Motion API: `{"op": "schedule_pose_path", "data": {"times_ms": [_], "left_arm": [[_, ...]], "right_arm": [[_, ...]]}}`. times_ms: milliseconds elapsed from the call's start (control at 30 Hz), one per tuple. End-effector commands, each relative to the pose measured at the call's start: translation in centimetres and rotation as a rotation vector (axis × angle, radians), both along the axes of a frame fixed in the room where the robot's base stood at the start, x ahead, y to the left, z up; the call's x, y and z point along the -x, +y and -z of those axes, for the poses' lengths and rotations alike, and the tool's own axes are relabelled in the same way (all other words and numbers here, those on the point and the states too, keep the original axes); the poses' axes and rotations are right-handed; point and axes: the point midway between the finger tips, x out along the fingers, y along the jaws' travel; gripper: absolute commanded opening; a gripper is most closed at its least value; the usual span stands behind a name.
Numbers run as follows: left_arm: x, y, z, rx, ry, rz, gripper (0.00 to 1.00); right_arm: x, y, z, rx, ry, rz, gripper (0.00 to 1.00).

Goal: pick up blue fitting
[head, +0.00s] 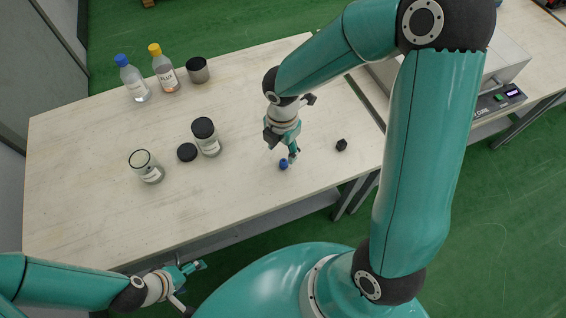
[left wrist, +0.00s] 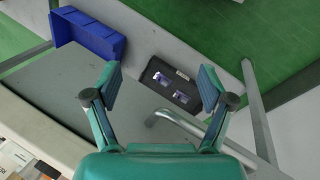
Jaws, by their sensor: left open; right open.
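The small blue fitting (head: 283,164) lies on the pale wooden table near its front edge. My right gripper (head: 285,154) is open and points down just above and behind the fitting, with a fingertip close to it. I cannot tell whether they touch. My left gripper (head: 191,284) is open and empty, low in front of the table's front edge. In the left wrist view, my left gripper (left wrist: 160,88) shows both fingers spread with nothing between them. The blue fitting does not show in that view.
A small black fitting (head: 341,145) lies right of the blue one. Glass jars (head: 206,137) (head: 146,166), a black lid (head: 187,152), bottles (head: 132,79) (head: 163,69) and a dark cup (head: 197,70) stand left. A blue bin (left wrist: 88,34) and black box (left wrist: 171,84) show below the left wrist.

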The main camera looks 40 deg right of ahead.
Motion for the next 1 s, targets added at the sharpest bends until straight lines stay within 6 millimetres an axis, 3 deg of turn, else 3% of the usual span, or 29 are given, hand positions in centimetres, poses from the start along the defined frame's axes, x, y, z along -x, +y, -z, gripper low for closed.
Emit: {"op": "schedule_pose_path", "data": {"times_ms": [267,533,833,867,1000], "left_arm": [[0.0,0.0,0.2,0.0,0.0,0.0,0.82],[0.0,0.0,0.8,0.0,0.0,0.0,0.82],[0.0,0.0,0.8,0.0,0.0,0.0,0.82],[0.0,0.0,0.8,0.0,0.0,0.0,0.82],[0.0,0.0,0.8,0.0,0.0,0.0,0.82]], "right_arm": [[0.3,0.0,1.9,-0.001,0.003,0.002,0.55],[0.6,0.0,5.7,-0.001,0.002,0.003,0.55],[0.5,-0.1,6.2,-0.001,-0.001,0.005,0.55],[0.5,-0.1,6.2,-0.001,-0.001,0.005,0.54],[0.6,-0.1,6.2,-0.001,-0.001,0.005,0.3]]}}
